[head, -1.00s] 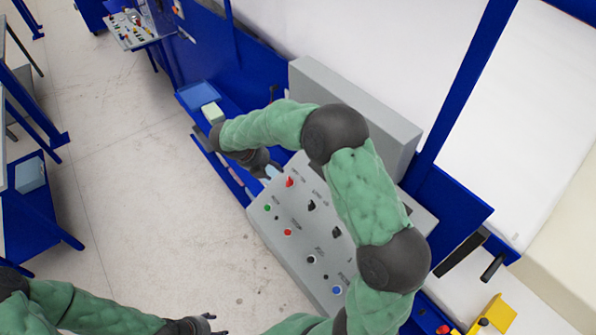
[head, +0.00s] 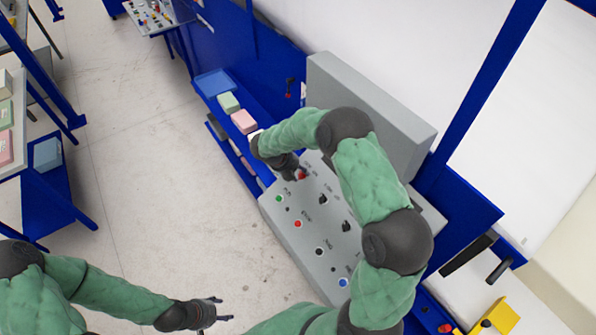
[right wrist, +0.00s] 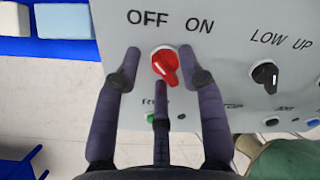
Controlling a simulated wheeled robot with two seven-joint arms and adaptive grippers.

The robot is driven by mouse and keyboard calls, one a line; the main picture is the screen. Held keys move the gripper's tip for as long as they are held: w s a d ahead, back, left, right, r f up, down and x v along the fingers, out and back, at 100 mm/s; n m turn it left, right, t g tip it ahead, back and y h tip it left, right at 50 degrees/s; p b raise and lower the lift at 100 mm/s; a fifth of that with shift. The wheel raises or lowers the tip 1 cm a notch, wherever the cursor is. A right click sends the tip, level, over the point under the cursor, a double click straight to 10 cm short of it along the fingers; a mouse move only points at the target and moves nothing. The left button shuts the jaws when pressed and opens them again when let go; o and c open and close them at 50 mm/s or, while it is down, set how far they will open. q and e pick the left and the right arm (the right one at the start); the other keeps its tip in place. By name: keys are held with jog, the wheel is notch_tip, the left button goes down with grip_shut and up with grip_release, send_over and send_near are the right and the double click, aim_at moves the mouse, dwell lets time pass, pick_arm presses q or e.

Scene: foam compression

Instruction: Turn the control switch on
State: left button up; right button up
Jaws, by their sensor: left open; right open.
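The control switch (right wrist: 165,66) is a red rotary knob on a grey panel, under the labels OFF and ON. In the right wrist view its white mark slants toward the lower right, and its upper end leans toward OFF. My right gripper (right wrist: 165,75) is open, with its fingers spread around the knob; I cannot tell whether they touch it. In the head view the knob (head: 301,175) is partly covered by my right gripper (head: 296,172). My left gripper (head: 218,309) is open and empty over the floor at the lower left.
The grey control panel (head: 275,225) carries several other knobs and buttons, including a black LOW/UP knob (right wrist: 265,74) close to the right. Foam blocks (head: 244,121) lie on a blue shelf behind. A tall grey box (head: 370,100) stands behind the panel.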

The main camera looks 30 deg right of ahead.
jog(key=shift+c, duration=0.3)
grip_shut()
